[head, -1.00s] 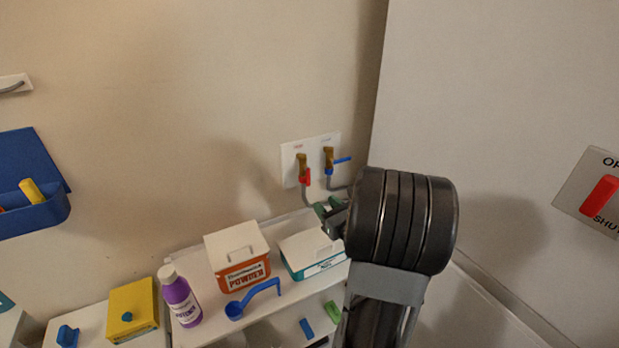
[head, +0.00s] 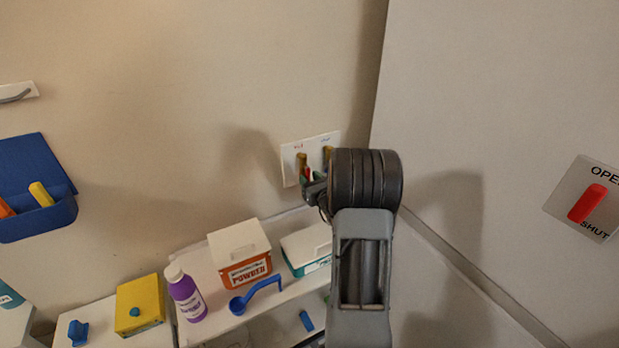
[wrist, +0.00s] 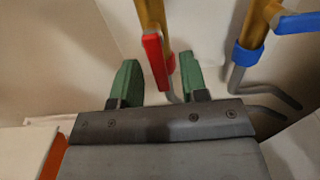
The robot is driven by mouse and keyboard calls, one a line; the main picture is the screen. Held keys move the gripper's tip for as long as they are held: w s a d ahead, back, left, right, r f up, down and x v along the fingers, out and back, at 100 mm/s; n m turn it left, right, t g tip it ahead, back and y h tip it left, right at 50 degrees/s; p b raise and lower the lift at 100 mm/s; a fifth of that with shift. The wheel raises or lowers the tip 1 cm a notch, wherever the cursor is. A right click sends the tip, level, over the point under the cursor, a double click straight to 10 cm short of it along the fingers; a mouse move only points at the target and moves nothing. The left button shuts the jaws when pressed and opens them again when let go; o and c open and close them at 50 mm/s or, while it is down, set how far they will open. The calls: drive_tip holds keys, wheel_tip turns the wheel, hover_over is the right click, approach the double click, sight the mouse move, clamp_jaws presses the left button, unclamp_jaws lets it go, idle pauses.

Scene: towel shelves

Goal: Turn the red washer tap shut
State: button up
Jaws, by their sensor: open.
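The red washer tap shows in the head view as a brass valve with a red lever (head: 306,173) on a white wall plate (head: 291,167). In the wrist view its red lever (wrist: 154,62) points down along the brass body. My gripper (wrist: 160,76) is open, with green fingers on either side of the lever in the picture. I cannot tell whether either finger touches it. In the head view my gripper (head: 310,184) is at the red tap, partly covering it. The blue tap's lever (wrist: 298,22) points right in the wrist view; my arm mostly hides that tap in the head view.
A powder box (head: 240,252), a teal-and-white box (head: 306,248), a blue scoop (head: 256,295) and a purple bottle (head: 186,294) stand on the surface below. Grey hoses (wrist: 262,90) hang by the taps. A large pale panel (head: 500,90) is at right.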

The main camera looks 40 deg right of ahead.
drive_tip(key=shift+w, duration=0.2)
drive_tip(key=shift+c, duration=0.2)
clamp_jaws()
idle(0.4)
drive_tip(key=shift+w+a+r+m, duration=0.1)
drive_tip(key=shift+a+r+m, duration=0.4)
drive_tip(key=shift+m, duration=2.45)
drive_tip(key=shift+w+a+r+m, duration=0.1)
drive_tip(key=shift+a+r+m, duration=0.45)
drive_tip(key=shift+m, duration=2.45)
drive_tip(key=shift+a+r+m, duration=0.45)
drive_tip(key=shift+r+m, duration=0.05)
drive_tip(key=shift+m, duration=2.45)
